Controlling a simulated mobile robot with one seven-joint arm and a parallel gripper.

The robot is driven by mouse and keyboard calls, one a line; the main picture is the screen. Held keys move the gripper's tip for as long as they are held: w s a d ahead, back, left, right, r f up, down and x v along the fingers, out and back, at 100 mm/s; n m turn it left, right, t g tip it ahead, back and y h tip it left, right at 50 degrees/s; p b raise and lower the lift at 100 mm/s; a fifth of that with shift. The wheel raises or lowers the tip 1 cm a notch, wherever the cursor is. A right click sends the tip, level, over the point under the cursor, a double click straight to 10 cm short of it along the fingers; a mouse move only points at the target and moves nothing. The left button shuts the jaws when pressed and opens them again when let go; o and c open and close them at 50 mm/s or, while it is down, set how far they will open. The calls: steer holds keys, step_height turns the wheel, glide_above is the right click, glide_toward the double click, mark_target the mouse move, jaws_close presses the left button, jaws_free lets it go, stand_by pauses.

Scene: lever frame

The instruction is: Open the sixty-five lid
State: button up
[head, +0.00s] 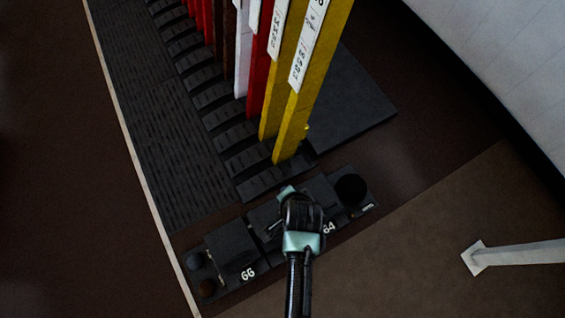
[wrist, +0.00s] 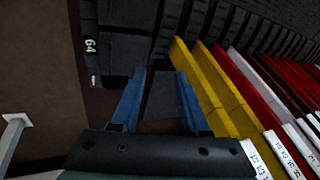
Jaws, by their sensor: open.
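A low black unit with lidded boxes lies at the end of the lever row. In the head view its lid marked 66 (head: 231,246) is on the left and the lid marked 64 (head: 320,195) is on the right. The middle lid (head: 262,219), between them, is partly hidden by my arm; its number is not visible, and it looks shut. My gripper (head: 287,191) is over the right part of this middle area. In the wrist view my gripper (wrist: 160,72) has its blue fingers apart with nothing clearly held; the 64 label (wrist: 90,45) shows to the left.
Tall yellow levers (head: 296,127) stand close behind the unit, with red (head: 258,92) and white levers beyond. A round black knob (head: 351,188) is at the unit's right end. A pale post (head: 515,253) stands at the right. Brown floor in front is mostly clear.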

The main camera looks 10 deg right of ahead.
steer(key=m+g+b, duration=0.2)
glide_above(282, 233)
steer(key=s, duration=0.3)
steer(key=s+x, duration=0.2)
steer(key=x, duration=0.7)
steer(key=shift+y, duration=0.3)
steer(key=b+x, duration=0.2)
steer(key=x, duration=0.2)
steer(key=b+x, duration=0.3)
steer(key=x, duration=0.1)
steer(key=b+x, duration=0.2)
steer(key=x, duration=0.3)
steer(key=shift+d+b, duration=0.3)
steer(key=shift+d, duration=0.1)
jaws_close()
